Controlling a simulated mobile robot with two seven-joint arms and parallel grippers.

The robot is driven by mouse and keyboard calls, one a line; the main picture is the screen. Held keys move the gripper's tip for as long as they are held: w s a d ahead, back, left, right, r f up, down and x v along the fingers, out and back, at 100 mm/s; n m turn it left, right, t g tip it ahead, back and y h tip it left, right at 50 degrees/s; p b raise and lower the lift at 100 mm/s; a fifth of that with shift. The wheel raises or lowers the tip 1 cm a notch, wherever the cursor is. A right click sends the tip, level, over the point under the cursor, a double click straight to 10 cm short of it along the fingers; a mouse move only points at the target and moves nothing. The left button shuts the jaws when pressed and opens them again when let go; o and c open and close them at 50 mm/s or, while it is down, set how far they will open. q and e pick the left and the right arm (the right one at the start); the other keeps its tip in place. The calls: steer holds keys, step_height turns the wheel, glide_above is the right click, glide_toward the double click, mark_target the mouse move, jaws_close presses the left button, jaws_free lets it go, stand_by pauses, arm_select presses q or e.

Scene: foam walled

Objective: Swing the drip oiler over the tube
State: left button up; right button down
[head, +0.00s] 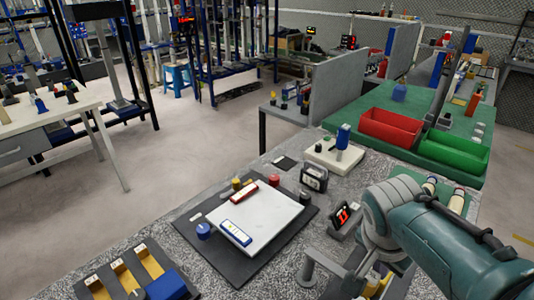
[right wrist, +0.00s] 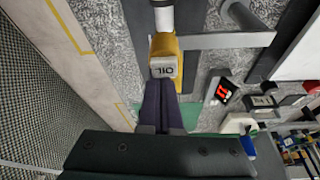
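The drip oiler (right wrist: 164,56) is a yellow block with a pale face marked OIL, upside down in the right wrist view. It sits at the end of a grey swing arm (right wrist: 222,40). In the head view a little of its yellow (head: 376,285) shows low beside my right arm, near a grey post (head: 309,266). My right gripper (right wrist: 161,84) has its dark fingers together, tips right at the oiler's marked face. Contact is hard to tell. A white cylinder with a dark band (right wrist: 163,17) shows beyond the oiler; I cannot tell whether it is the tube. My left gripper is out of view.
A white plate on a dark mat (head: 304,222) holds a red and a blue item. A small display with red digits (head: 342,215) and a grey gauge (head: 314,178) stand near the post. Red (head: 390,126) and green (head: 453,152) bins stand behind.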

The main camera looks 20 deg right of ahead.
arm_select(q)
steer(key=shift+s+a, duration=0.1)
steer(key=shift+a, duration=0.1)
arm_select(e)
steer(key=shift+s+a, duration=0.15)
steer(key=shift+a, duration=0.05)
steer(key=shift+a, duration=0.1)
steer(key=shift+d, duration=0.25)
steer(key=d, duration=0.1)
steer(key=d+r, duration=0.1)
steer(key=w+d+p, duration=0.1)
steer(key=shift+d+r, duration=0.25)
steer(key=shift+d, duration=0.1)
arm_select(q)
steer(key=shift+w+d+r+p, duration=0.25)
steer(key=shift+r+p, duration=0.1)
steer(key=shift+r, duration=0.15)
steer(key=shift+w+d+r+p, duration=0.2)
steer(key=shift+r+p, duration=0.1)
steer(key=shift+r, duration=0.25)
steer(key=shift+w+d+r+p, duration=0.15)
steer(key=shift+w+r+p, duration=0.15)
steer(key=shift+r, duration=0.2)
arm_select(e)
steer(key=v, duration=0.8)
steer(key=shift+a+r, duration=0.25)
steer(key=shift+a, duration=0.05)
steer(key=shift+s, duration=0.1)
